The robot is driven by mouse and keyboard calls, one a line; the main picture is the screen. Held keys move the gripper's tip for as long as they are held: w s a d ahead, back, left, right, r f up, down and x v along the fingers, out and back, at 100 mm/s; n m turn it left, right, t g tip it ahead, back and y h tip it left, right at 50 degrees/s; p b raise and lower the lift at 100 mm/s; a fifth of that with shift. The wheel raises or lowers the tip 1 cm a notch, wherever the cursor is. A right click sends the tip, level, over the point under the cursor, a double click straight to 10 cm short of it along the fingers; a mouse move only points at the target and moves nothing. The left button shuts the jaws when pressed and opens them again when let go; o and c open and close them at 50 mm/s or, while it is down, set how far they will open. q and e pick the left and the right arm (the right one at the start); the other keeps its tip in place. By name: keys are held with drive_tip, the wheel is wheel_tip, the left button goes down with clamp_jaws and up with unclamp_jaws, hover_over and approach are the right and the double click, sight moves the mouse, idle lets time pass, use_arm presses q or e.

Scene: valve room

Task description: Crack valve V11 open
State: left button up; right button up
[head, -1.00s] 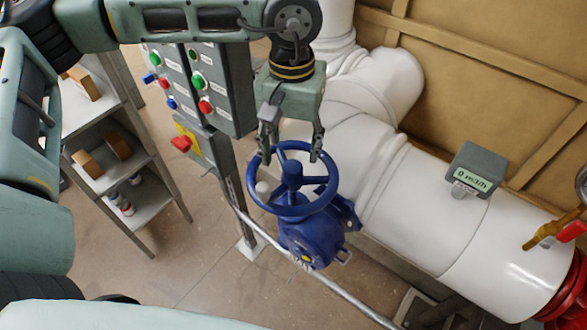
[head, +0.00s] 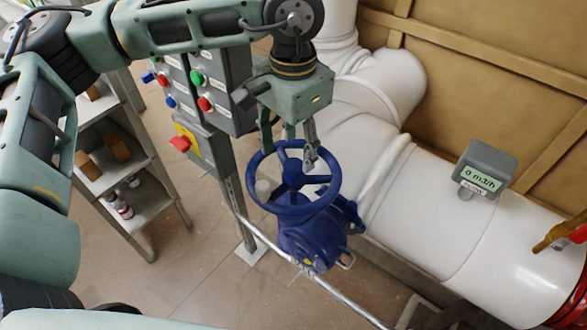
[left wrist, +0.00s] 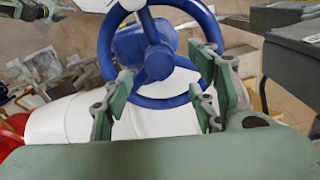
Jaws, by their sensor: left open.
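A blue valve with a blue spoked handwheel (head: 293,177) stands beside the white pipe; its blue body (head: 308,243) is below the wheel. A pale knob (head: 263,188) sits on the wheel's left side. No V11 label is readable. My left gripper (head: 290,154) is open and empty at the far edge of the wheel, pointing down. In the left wrist view the wheel (left wrist: 158,62) shows beyond the spread fingers (left wrist: 160,105), its lower rim between them in the picture. I cannot tell whether the fingers touch the rim. My right gripper is not in view.
A grey flow meter (head: 484,168) on the white pipe (head: 430,215) reads 0 m3/h. A grey button panel (head: 220,92) and a red switch (head: 180,143) stand behind the wheel at left. A shelf (head: 145,205) is further left. A thin rail (head: 335,290) runs below the valve.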

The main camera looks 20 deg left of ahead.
sight(294, 165)
use_arm(q)
drive_tip(key=shift+s+f+b, duration=0.1)
drive_tip(key=shift+f+b, duration=2.55)
drive_tip(key=shift+f, duration=0.45)
drive_tip(key=shift+c, duration=1)
drive_tip(key=c, duration=1.1)
